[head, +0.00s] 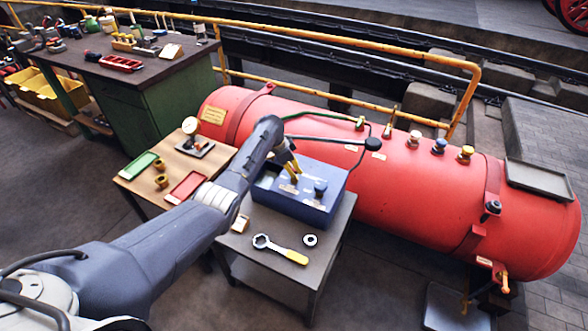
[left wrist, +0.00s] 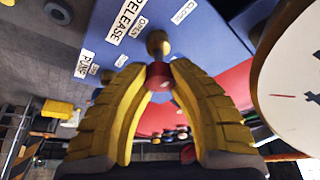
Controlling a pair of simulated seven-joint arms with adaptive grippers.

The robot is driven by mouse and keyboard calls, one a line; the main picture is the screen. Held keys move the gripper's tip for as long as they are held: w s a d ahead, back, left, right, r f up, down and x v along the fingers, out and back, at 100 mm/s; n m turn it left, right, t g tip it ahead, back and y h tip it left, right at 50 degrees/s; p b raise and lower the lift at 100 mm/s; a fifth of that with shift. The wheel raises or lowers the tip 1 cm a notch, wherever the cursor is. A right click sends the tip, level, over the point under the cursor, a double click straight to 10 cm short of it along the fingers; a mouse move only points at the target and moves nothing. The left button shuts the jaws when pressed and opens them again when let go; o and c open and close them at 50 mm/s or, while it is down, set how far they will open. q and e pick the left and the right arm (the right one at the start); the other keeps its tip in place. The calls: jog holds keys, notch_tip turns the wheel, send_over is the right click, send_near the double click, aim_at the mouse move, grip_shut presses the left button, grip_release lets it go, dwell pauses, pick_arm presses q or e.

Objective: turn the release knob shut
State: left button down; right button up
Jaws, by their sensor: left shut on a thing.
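The release knob (left wrist: 158,76) shows as a small red piece between my left fingertips in the left wrist view. A brass rounded part (left wrist: 158,43) sits just beyond it, close to the blue panel (left wrist: 205,40). White labels on the panel read RELEASE, OPEN and CLOSE. In the head view my left gripper (head: 292,171) reaches down to the top of the blue box (head: 285,207), its yellow fingers partly covered by the wrist. The gripper is shut on the knob. The knob's exact turn angle cannot be told. My right gripper is not in view.
A white dial (left wrist: 298,95) stands close at the right of the left wrist view. A dark knob (head: 320,187) is on the box. A wrench (head: 280,249) and a ring (head: 310,240) lie on the grey table (head: 265,272). The red tank (head: 400,185) is behind.

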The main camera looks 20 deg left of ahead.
pick_arm(q)
jog(key=c, duration=1.3)
grip_release()
jog(key=shift+w+d+r, duration=0.1)
jog(key=shift+w+d, duration=0.05)
jog(key=shift+d, duration=0.05)
jog(key=shift+o, duration=1.2)
jog(key=shift+a, duration=0.1)
jog(key=shift+a, duration=0.1)
jog(key=v, duration=1.2)
